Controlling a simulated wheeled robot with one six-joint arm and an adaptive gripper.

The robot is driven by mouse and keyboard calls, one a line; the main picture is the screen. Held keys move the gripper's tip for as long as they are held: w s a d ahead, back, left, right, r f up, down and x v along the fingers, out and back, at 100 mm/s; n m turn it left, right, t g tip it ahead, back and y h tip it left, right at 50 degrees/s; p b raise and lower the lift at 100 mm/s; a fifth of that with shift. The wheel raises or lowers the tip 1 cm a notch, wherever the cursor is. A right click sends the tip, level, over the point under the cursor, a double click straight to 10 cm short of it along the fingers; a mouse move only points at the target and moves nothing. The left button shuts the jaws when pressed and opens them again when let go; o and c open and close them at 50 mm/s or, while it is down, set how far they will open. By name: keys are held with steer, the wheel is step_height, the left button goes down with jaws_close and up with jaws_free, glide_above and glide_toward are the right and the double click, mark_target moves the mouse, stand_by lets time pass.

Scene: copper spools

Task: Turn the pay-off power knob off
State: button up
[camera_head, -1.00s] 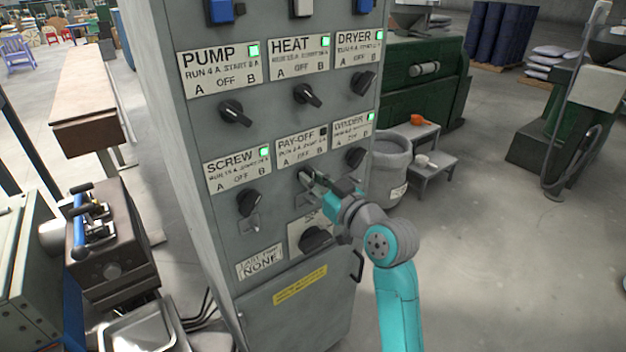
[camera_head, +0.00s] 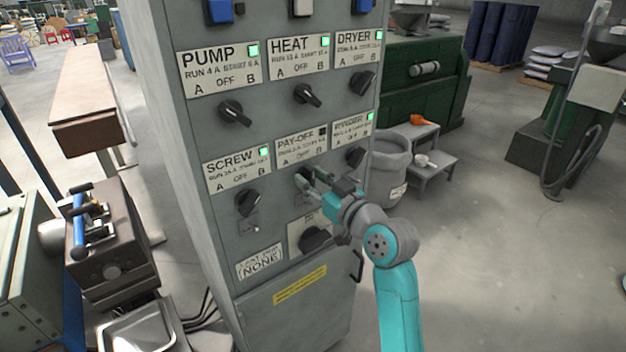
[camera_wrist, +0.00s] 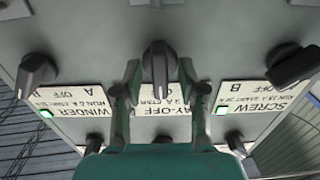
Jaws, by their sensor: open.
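The pay-off knob (camera_wrist: 159,62) is a dark knob on the grey cabinet. In the wrist view its bar stands straight, square to the label row. In the head view it (camera_head: 304,176) is partly covered by my gripper (camera_head: 315,186). My gripper (camera_wrist: 160,82) is open, with one finger on each side of the knob; I cannot tell whether they touch it. The PAY-OFF label (camera_head: 300,147) is above the knob in the head view, and its small indicator (camera_head: 323,132) is dark.
The screw knob (camera_head: 249,202) and winder knob (camera_head: 355,157) flank it, both turned aslant, with green lights lit. A larger dark knob (camera_head: 315,239) is below. The pump (camera_head: 235,113), heat (camera_head: 306,95) and dryer (camera_head: 363,82) knobs are above. Open floor lies right.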

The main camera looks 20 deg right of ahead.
steer(key=v, duration=1.2)
steer(key=s+a+f+m+g+h, duration=0.1)
steer(key=s+f+m+h, duration=0.2)
steer(key=s+f, duration=0.6)
steer(key=s+a+f+m+h, duration=0.1)
steer(key=s+f+m+h, duration=0.1)
steer(key=s+f, duration=0.7)
steer(key=s+a+f, duration=0.1)
steer(key=s+f, duration=0.1)
steer(key=s, duration=0.9)
steer(key=s+f+n+g, duration=0.1)
steer(key=s+f, duration=0.2)
steer(key=s, duration=0.9)
steer(key=shift+s+a+h, duration=0.3)
steer(key=shift+s+a, duration=0.05)
steer(key=shift+a, duration=0.05)
steer(key=shift+w, duration=0.1)
